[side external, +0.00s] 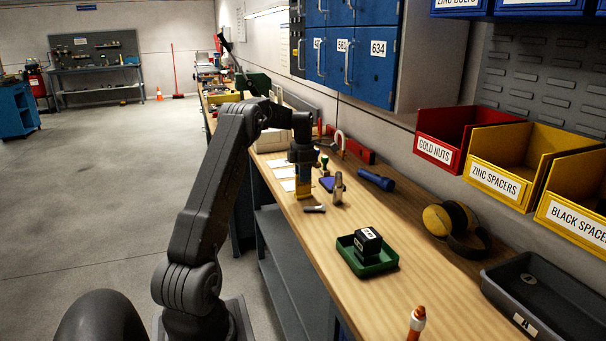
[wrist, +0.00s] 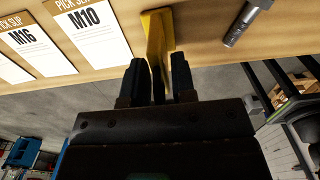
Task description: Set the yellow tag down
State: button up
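The yellow tag (side external: 303,189) stands upright below my gripper (side external: 302,164) in the side external view, its lower end at or just above the wooden bench; I cannot tell if it touches. In the wrist view the yellow tag (wrist: 158,38) runs between the two dark fingers of my gripper (wrist: 159,78). The fingers appear closed on it, with its wider end towards the bench. The part of the tag deep between the fingers is hidden.
White pick slips (wrist: 90,28) lie left of the tag. A green tray (side external: 388,262) holds a black block (side external: 368,241). Bare bench lies in front, left of the ear muffs (side external: 455,225).

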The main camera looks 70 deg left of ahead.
jog(key=shift+o, duration=1.2)
notch_tip(320, 180, up, 12)
jog(key=d+r+m+t, duration=0.1)
jog(key=d+r+m, duration=0.2)
jog(key=d+m, duration=0.5)
jog(key=w+d+r+m+t+y, duration=0.1)
jog(key=d+r+m, duration=0.25)
jog(key=d, duration=0.85)
jog(key=d+r+m, duration=0.2)
jog(key=d+m, duration=0.4)
jog(key=d, duration=0.3)
jog(key=s+d+f+m+t, duration=0.1)
jog(key=s+d+f+m, duration=0.2)
jog(key=s+d+m, duration=0.2)
jog(key=s+d+f+m+t, duration=0.1)
jog(key=s+d+f+m, duration=0.2)
jog(key=s+d+m, duration=0.3)
jog(key=s+d+f+m+t+h, duration=0.1)
jog(key=s+d+f+m, duration=0.1)
jog(key=s+d+m, duration=0.3)
jog(key=shift+s+d+f+m+t, duration=0.35)
jog(key=shift+d+m, duration=0.9)
jog(key=shift+d, duration=0.45)
